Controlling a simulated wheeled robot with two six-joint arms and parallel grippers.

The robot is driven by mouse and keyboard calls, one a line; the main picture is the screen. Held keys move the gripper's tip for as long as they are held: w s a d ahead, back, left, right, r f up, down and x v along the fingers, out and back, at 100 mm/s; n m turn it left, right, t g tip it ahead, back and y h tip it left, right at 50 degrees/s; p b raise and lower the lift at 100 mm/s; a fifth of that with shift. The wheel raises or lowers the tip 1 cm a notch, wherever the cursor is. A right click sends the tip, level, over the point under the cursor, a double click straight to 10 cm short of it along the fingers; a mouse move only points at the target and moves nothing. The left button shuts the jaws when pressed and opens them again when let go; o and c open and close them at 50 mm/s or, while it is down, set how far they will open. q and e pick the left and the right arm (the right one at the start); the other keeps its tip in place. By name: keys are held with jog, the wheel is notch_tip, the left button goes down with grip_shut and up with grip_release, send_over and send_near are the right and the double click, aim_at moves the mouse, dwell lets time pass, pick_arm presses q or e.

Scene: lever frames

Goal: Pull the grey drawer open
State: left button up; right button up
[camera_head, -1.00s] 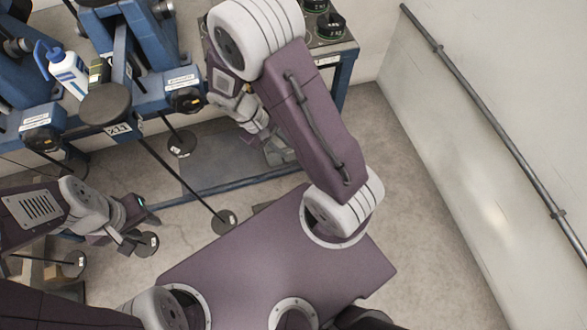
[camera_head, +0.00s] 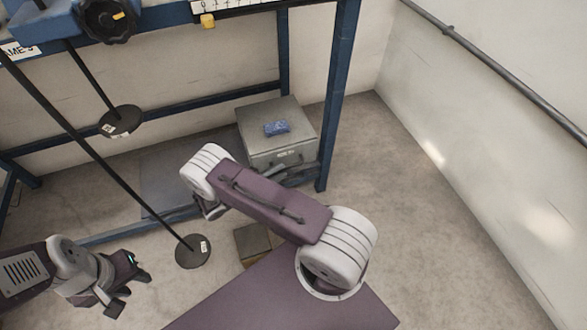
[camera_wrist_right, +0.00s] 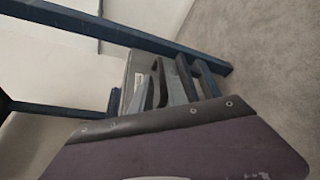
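The grey drawer unit (camera_head: 278,125) is a metal box on the floor-level shelf under the blue-framed bench. Its front face has a small label and a handle, partly hidden by my right arm. My right gripper (camera_wrist_right: 167,84) is at the drawer's front; in the head view it is mostly hidden behind my arm. In the right wrist view the grey unit (camera_wrist_right: 138,66) shows just beyond the fingers. I cannot tell whether they are around the handle or touching it. My left gripper (camera_head: 130,287) is open and empty at the lower left, away from the drawer.
A blue item (camera_head: 277,128) lies on top of the unit. A blue bench leg (camera_head: 337,100) stands close on its right. Weighted pendulum rods hang at the left, one disc (camera_head: 193,251) low. A small box (camera_head: 252,243) is on the floor. The floor at right is clear.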

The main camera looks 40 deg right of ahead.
aim_at(290, 167)
jog(key=b+x, duration=0.1)
jog(key=x, duration=0.2)
jog(key=b+x, duration=0.1)
jog(key=x, duration=0.2)
jog(key=shift+d+f+b, duration=0.1)
jog(key=shift+f+b, duration=0.2)
jog(key=shift+b, duration=0.1)
jog(key=shift+d+r, duration=0.1)
jog(key=shift+d, duration=0.25)
grip_shut()
dwell(0.6)
